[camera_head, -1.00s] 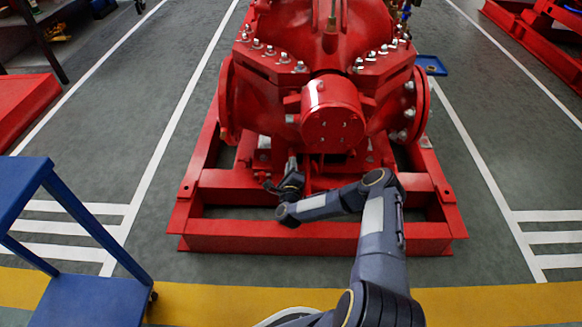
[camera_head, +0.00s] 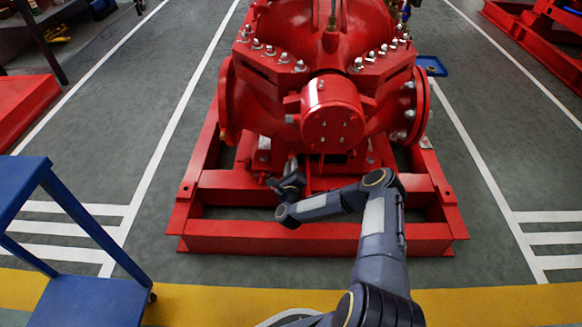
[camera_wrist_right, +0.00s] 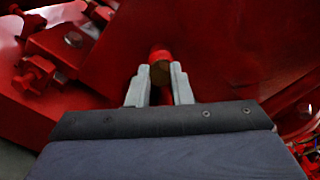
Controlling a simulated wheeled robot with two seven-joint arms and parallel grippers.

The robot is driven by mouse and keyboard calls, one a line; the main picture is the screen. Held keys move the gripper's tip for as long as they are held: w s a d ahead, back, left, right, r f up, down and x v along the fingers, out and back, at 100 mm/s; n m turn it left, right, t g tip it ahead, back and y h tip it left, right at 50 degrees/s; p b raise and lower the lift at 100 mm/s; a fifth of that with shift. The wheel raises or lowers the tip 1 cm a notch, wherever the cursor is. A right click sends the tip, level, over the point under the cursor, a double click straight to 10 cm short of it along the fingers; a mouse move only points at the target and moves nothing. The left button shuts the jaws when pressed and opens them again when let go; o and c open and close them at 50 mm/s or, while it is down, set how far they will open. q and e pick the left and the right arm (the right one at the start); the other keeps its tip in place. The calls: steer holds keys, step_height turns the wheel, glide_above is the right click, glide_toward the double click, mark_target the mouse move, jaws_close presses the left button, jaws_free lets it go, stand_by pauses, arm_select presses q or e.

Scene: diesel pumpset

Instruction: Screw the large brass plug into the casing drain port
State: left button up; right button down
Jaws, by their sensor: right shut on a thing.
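My right gripper (camera_head: 292,164) reaches low under the front of the red pump casing (camera_head: 258,90). In the right wrist view its two pale fingers (camera_wrist_right: 160,72) are shut on the large brass plug (camera_wrist_right: 159,75), a dull brass-brown piece between the fingertips. The plug is in line with a short round red boss (camera_wrist_right: 160,54) on the casing, where the drain port seems to be. The plug's far end and any thread are hidden, so I cannot tell how deep it sits. The plug is too small to make out in the head view. My left gripper is not in view.
The red base frame (camera_head: 310,238) surrounds the pump's underside, with its front beam below my right arm. Bolts and red brackets (camera_wrist_right: 38,72) lie close left of the gripper. A blue cart (camera_head: 85,300) stands at the left.

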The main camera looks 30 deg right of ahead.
steer(key=m+b, duration=0.2)
steer(key=m, duration=0.1)
steer(key=shift+b, duration=0.3)
steer(key=c, duration=1.2)
jaws_free()
steer(key=shift+w, duration=0.1)
steer(key=shift+c, duration=0.2)
steer(key=p+v, duration=0.3)
steer(key=v, duration=0.5)
